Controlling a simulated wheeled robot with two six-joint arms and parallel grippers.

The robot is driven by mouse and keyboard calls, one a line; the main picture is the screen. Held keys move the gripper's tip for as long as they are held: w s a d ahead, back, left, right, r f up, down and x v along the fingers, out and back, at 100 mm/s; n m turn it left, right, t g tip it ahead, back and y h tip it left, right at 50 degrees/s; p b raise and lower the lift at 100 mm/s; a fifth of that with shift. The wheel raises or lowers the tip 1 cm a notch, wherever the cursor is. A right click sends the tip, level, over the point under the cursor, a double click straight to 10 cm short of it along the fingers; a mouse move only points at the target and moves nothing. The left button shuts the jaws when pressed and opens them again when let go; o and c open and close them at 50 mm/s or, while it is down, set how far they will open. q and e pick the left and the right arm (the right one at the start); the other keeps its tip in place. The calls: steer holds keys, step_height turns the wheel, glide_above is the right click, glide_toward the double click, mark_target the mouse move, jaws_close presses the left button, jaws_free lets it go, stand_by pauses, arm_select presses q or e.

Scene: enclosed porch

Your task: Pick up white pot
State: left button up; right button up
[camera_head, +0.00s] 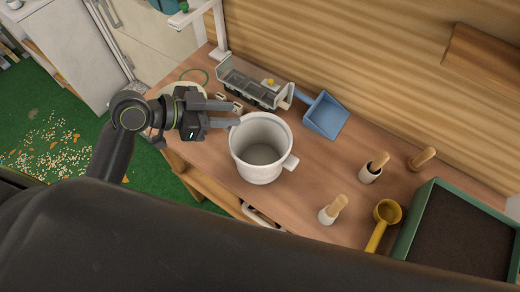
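The white pot (257,174) stands upright on the wooden bench in the middle of the head view. Its inside looks empty, and a short handle (290,162) sticks out at its lower right. My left gripper (235,114) reaches in from the left, its two fingers parted and pointing right. The lower fingertip is at the pot's upper left rim; I cannot tell whether it touches. Nothing shows between the fingers. My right gripper is not in view.
A grey tray-like rack (250,88) and a blue dustpan (325,115) lie behind the pot. To the right are wooden-handled tools (370,172), a yellow scoop (387,212) and a green-rimmed tray (415,212) of soil. Bare bench (320,170) shows right of the pot.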

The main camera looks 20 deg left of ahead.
arm_select(q)
steer(key=shift+p+x, duration=0.45)
steer(key=shift+x, duration=0.4)
steer(key=shift+f+p+x, duration=0.15)
steer(key=shift+p+x, duration=0.1)
steer(key=shift+x, duration=0.65)
steer(key=shift+f+p+x, duration=0.15)
steer(key=shift+p+x, duration=0.05)
steer(key=shift+x, duration=0.7)
steer(key=shift+s, duration=0.15)
steer(key=shift+a, duration=0.1)
jaws_close()
